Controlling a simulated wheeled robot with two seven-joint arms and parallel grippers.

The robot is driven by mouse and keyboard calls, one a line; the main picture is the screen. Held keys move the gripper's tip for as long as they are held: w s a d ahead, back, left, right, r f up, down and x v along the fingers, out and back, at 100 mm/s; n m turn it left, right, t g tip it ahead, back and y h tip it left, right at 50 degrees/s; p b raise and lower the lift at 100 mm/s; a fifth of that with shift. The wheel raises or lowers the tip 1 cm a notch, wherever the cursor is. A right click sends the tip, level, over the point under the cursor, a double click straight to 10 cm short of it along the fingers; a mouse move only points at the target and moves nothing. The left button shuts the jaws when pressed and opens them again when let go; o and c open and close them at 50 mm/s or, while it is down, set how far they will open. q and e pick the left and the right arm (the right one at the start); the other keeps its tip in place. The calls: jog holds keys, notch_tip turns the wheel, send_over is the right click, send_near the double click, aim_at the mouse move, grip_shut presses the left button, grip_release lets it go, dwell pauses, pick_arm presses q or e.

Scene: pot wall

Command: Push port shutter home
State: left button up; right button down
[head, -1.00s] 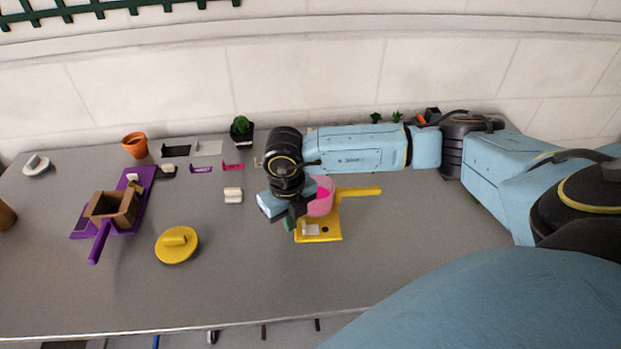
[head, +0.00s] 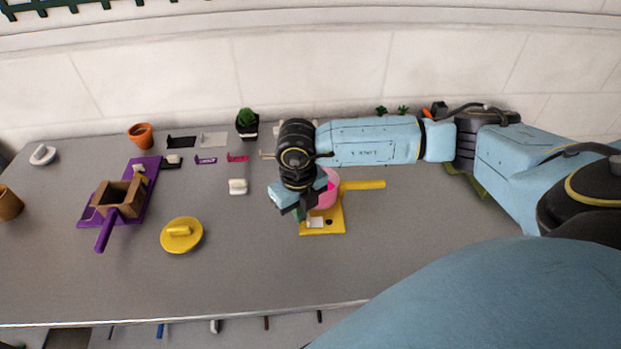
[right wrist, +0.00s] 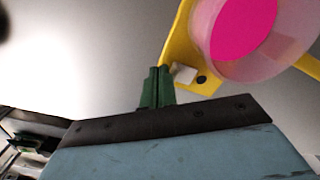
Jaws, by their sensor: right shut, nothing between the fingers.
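The yellow base plate (head: 335,228) lies on the table with a pink pot (head: 328,192) on it and a yellow handle running right. A small white block, seemingly the shutter (head: 314,222), sits on the plate just left of a dark round port (head: 329,222). In the right wrist view the white shutter (right wrist: 184,74) stands beside the dark port (right wrist: 201,79), which is uncovered. My right gripper (head: 298,214) is shut and empty. Its green fingertips (right wrist: 159,70) are at the plate's left edge, close to the shutter; I cannot tell whether they touch. My left gripper is out of view.
A yellow round lid (head: 181,235) lies to the left. Further left is a purple tray (head: 148,195) with a brown box (head: 118,198). A white block (head: 237,187), a plant pot (head: 247,130) and small brackets stand behind. The front table area is clear.

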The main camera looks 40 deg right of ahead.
jog(key=shift+s+d, duration=0.45)
jog(key=shift+d, duration=0.15)
jog(key=shift+s+d, duration=0.4)
jog(key=shift+d, duration=0.2)
jog(key=shift+w+a, duration=0.1)
jog(key=shift+a, duration=0.05)
dwell(0.3)
jog(key=shift+w+a, duration=0.3)
jog(key=shift+a, duration=0.05)
notch_tip(320, 180, up, 8)
jog(key=p, duration=0.6)
jog(key=shift+r, duration=0.1)
